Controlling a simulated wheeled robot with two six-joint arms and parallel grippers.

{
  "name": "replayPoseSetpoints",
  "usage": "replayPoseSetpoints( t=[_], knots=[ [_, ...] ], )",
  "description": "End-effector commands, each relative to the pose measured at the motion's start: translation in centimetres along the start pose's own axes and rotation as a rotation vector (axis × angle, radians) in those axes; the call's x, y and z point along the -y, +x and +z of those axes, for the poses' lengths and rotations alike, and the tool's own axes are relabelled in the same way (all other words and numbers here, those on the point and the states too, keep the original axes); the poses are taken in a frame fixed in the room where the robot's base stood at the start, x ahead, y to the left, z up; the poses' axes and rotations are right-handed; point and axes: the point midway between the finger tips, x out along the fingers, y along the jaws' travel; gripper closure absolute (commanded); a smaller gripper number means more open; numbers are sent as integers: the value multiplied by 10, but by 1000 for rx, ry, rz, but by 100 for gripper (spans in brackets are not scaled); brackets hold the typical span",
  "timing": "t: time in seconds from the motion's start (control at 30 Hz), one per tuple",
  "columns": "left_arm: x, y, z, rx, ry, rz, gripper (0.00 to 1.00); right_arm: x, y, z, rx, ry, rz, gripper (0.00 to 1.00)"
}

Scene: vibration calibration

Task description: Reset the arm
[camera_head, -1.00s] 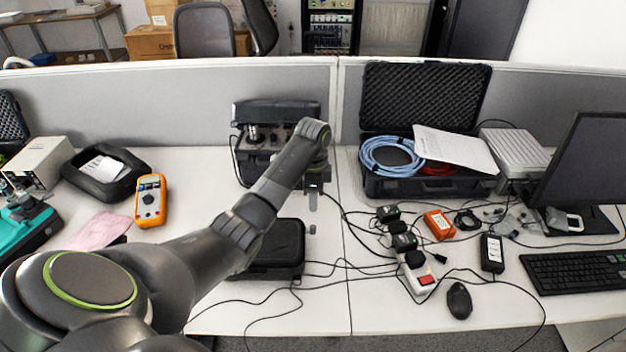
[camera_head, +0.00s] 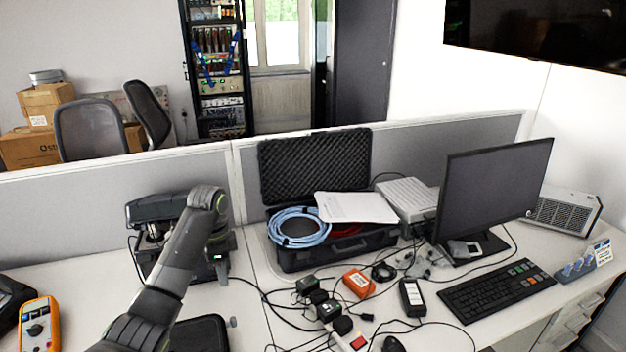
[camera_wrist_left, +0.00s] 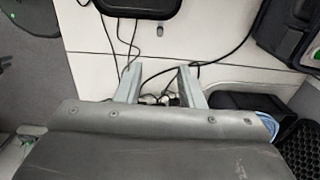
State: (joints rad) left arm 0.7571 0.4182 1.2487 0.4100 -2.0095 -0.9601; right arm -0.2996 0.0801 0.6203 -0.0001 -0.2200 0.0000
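My left arm comes in from the lower left of the head view. My right arm and gripper are in neither view.
An open foam-lined case (camera_head: 315,170) holds blue cable (camera_head: 299,227) and a paper. A power strip (camera_head: 345,332), loose cables, an orange unit (camera_head: 359,283), a monitor (camera_head: 492,190) and a keyboard (camera_head: 497,290) lie right. An orange multimeter (camera_head: 39,325) is left; a black case (camera_head: 200,335) sits in front.

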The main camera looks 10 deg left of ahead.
Motion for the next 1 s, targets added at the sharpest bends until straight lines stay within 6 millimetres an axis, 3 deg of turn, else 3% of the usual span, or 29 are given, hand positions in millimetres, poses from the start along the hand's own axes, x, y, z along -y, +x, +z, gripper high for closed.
replayPoseSetpoints(
  t=[0.13, 0.27, 0.4, 0.6, 0.8, 1.0],
  knots=[
    [-13, 23, 6, 5, -34, -10, 65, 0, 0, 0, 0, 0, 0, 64],
    [-43, 62, 18, 6, -115, -40, 65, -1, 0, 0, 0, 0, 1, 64],
    [-85, 101, 36, -8, -230, -83, 65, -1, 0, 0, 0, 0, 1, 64],
    [-151, 138, 65, -46, -410, -137, 65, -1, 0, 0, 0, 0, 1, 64],
    [-220, 151, 98, -101, -611, -187, 65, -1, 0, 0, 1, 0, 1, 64],
    [-277, 142, 127, -154, -800, -234, 65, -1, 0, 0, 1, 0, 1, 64]
  ],
)
